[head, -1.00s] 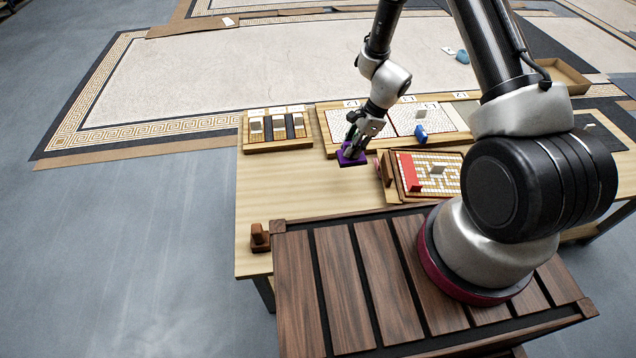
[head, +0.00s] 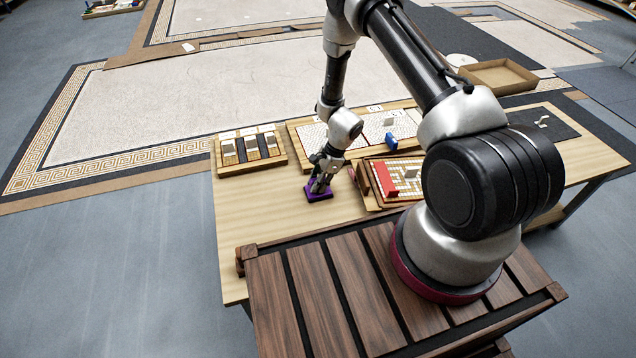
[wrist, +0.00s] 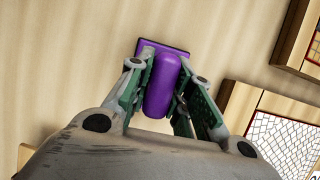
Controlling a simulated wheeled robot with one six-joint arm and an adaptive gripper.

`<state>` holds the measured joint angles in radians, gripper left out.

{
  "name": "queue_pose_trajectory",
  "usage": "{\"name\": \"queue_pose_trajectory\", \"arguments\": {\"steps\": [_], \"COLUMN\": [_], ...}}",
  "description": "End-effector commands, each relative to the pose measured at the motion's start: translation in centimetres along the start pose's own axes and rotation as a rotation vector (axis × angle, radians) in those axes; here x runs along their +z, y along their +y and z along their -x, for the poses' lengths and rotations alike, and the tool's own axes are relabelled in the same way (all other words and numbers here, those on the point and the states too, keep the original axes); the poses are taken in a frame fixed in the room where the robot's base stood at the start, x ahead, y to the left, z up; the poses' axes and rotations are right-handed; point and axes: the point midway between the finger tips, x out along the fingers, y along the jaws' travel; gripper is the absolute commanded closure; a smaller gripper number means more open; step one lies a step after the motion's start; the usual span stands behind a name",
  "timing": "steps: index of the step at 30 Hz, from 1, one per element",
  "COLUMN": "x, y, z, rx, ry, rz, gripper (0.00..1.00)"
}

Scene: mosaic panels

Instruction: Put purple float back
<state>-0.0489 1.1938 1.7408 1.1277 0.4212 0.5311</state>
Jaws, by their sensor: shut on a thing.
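The purple float (head: 318,194) is a flat purple plate with a rounded purple handle; it also shows in the wrist view (wrist: 163,85). My gripper (head: 320,184) is shut on its handle, with green finger pads on both sides of it in the wrist view (wrist: 163,92). The float is over the bare wood of the table, left of the red float. I cannot tell whether its plate touches the table. Part of the handle is hidden by my fingers.
A red float (head: 385,180) lies on a tiled panel (head: 410,172) to the right. Behind are a tray with small mosaic panels (head: 251,167) and larger white mosaic boards with a blue float (head: 391,142). The table's left front (head: 235,235) is clear.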

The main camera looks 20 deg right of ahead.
Motion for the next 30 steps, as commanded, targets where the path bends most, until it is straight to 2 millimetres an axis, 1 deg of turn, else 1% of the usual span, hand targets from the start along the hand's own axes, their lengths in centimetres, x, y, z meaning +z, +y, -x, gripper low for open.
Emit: {"name": "queue_pose_trajectory", "arguments": {"steps": [7,8,9,11,12,20,23,26,30], "x": [-0.1,-0.1,-0.1,-0.1,-0.1,-0.1,0.1,0.1,0.0], "y": [0.0,0.0,0.0,0.0,0.0,0.0,0.0,-0.1,-0.2], "z": [-0.2,-0.2,-0.2,-0.2,-0.2,-0.1,0.3,1.7,4.8], "rx": [0.0,-0.001,-0.001,-0.001,-0.001,-0.001,-0.001,-0.003,-0.005], "ry": [0.0,0.0,0.0,0.0,0.0,0.0,0.0,0.0,0.0], "rz": [0.0,0.0,0.0,0.0,0.0,0.0,-0.001,0.0,0.0], "gripper": [1.0,0.77,0.7,0.59,0.57,0.57,0.57,0.57,0.57]}}
